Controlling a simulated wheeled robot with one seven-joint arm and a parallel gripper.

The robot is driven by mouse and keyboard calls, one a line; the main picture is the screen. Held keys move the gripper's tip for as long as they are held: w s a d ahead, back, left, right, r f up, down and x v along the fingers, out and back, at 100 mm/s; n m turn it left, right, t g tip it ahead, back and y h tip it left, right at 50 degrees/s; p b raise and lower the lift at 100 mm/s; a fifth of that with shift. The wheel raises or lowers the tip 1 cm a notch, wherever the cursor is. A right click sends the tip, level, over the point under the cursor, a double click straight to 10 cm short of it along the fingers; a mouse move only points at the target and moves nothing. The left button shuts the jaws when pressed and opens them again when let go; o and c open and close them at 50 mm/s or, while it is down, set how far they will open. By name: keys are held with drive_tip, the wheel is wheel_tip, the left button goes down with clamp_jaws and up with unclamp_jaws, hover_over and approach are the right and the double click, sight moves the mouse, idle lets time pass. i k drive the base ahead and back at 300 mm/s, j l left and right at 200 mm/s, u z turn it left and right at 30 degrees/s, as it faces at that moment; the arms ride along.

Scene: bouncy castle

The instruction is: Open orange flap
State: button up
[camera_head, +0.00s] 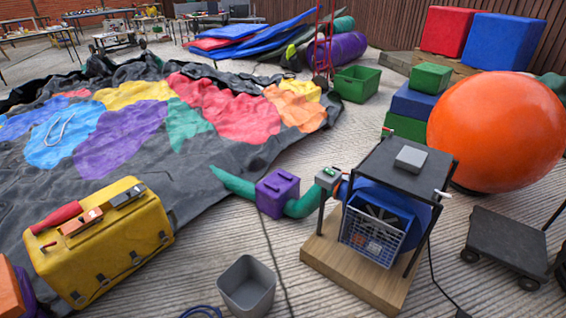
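No part that is clearly an orange flap can be made out. An orange patch (297,106) lies flat at the right end of the deflated, crumpled bouncy castle (215,155), beside a red patch. A small orange-and-grey item (80,222) lies on top of the yellow toolbox (105,250). An orange block-like thing (10,292) is cut off by the lower left edge; I cannot tell what it is. My gripper is not in view.
A blue blower (378,215) sits under a black frame on a wooden board, joined to a green tube and purple box (277,192). A grey bin (246,286), large orange ball (497,131) and black dolly (504,243) stand nearby. A cable crosses the paving.

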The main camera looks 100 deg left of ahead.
sight(72, 225)
drive_tip(key=u, duration=1.45)
drive_tip(key=j+u, duration=0.1)
drive_tip(key=u, duration=0.4)
drive_tip(key=k+j+u, duration=0.1)
drive_tip(key=u, duration=1.4)
drive_tip(key=j+u, duration=0.1)
drive_tip(key=u, duration=0.55)
drive_tip(key=i+u, duration=0.3)
drive_tip(key=i, duration=0.75)
drive_tip(key=j, duration=0.05)
